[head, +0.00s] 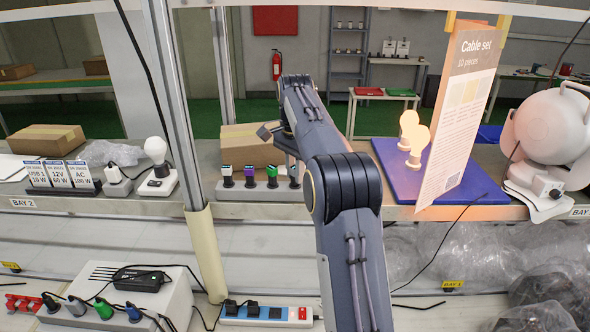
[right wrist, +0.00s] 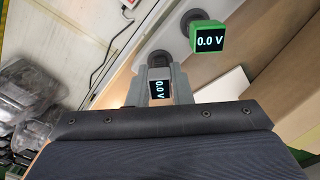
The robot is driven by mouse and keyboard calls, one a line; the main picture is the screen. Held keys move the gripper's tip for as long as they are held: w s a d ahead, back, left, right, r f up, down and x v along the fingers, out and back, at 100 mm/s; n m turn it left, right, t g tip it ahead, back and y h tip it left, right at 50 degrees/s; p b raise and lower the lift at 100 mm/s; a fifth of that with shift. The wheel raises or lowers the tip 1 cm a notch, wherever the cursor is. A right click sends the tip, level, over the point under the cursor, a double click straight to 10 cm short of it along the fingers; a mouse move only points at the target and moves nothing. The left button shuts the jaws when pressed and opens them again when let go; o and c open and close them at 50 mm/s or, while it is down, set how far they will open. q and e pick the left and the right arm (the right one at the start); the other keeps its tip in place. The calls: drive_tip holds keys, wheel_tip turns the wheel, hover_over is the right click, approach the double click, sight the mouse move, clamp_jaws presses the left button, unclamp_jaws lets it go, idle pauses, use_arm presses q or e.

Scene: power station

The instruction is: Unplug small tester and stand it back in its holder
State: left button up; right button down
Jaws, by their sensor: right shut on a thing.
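My right gripper (right wrist: 158,88) is shut on a small tester (right wrist: 157,89), whose dark display reads 0.0 V. Its casing is mostly hidden between the fingers. In the head view the right gripper (head: 292,160) is at the right end of a light grey holder (head: 258,190) on the shelf, just right of the green tester (head: 272,171). A dark round socket (right wrist: 158,58) shows just beyond the held tester. I cannot tell whether the tester is fully seated. The green tester also shows in the right wrist view (right wrist: 207,39), apart from my fingers. My left gripper is not in view.
Purple (head: 250,171) and pale (head: 227,170) testers stand in the holder. A cardboard box (head: 248,143) is close behind it. A metal post (head: 180,100) rises to the left. A power strip (head: 267,313) lies below. A blue mat (head: 440,190) with bulbs is right.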

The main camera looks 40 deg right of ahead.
idle(0.4)
drive_tip(key=c, duration=1.2)
unclamp_jaws()
drive_tip(key=shift+c, duration=0.2)
drive_tip(key=shift+r, duration=0.35)
wheel_tip(320, 180, up, 3)
drive_tip(key=shift+f, duration=0.2)
drive_tip(key=s+a+r+b, duration=0.1)
drive_tip(key=s+a+r, duration=0.8)
drive_tip(key=s, duration=0.1)
drive_tip(key=shift+s+r+b, duration=0.3)
drive_tip(key=shift+s+b, duration=0.05)
drive_tip(key=shift+s, duration=0.05)
